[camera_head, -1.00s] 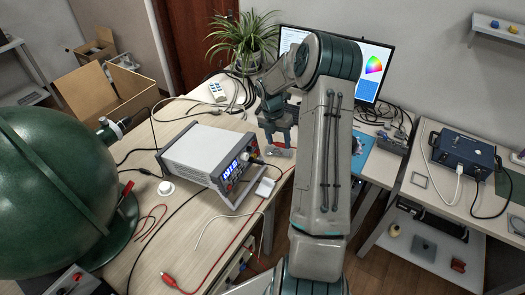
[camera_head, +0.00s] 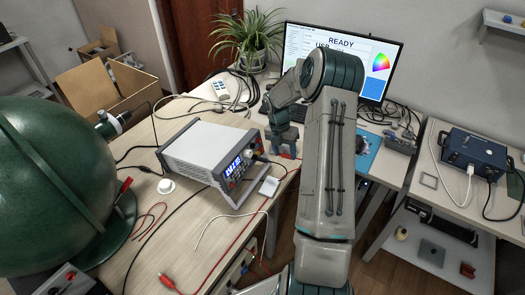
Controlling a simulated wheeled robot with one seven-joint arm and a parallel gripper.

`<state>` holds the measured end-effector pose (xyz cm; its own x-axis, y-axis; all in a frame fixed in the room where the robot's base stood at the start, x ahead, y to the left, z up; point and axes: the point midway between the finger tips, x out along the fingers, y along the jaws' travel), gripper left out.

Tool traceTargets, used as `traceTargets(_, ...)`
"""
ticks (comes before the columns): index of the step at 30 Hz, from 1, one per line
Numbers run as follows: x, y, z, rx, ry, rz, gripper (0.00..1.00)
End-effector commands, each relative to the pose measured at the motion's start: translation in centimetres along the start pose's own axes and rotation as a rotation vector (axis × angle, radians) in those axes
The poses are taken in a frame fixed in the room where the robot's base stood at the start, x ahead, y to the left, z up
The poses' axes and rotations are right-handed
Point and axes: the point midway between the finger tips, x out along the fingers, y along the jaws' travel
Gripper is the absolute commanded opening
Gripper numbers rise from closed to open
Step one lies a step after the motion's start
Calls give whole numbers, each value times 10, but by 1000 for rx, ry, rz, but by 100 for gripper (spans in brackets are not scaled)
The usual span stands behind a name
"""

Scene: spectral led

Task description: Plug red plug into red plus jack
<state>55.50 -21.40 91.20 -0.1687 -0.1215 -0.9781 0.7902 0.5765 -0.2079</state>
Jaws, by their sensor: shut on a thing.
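The white bench power supply (camera_head: 205,148) stands on the wooden table, its lit front panel (camera_head: 238,170) facing right and toward the viewer. The jacks on that panel are too small to tell apart, so I cannot pick out the red plus jack. My gripper (camera_head: 285,153) is low over the table, right of the panel and apart from it. It is shut on a small red thing, apparently the red plug, mostly hidden by the fingers. A red lead (camera_head: 236,240) runs from near there to a red clip (camera_head: 168,282) at the table's front.
A small white object (camera_head: 269,186) lies just before the panel, with a thin white wire (camera_head: 207,225) nearby. A large green sphere (camera_head: 50,190) fills the left. A monitor (camera_head: 375,60) and plant (camera_head: 245,40) stand behind. Black cables cross the table.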

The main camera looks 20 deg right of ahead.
Motion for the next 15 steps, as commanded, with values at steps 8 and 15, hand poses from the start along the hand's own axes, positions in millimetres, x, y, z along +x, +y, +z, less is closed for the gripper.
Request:
traceTargets(8,0,15,0,1,0,1,30)
traceTargets(15,0,30,0,0,0,1,30)
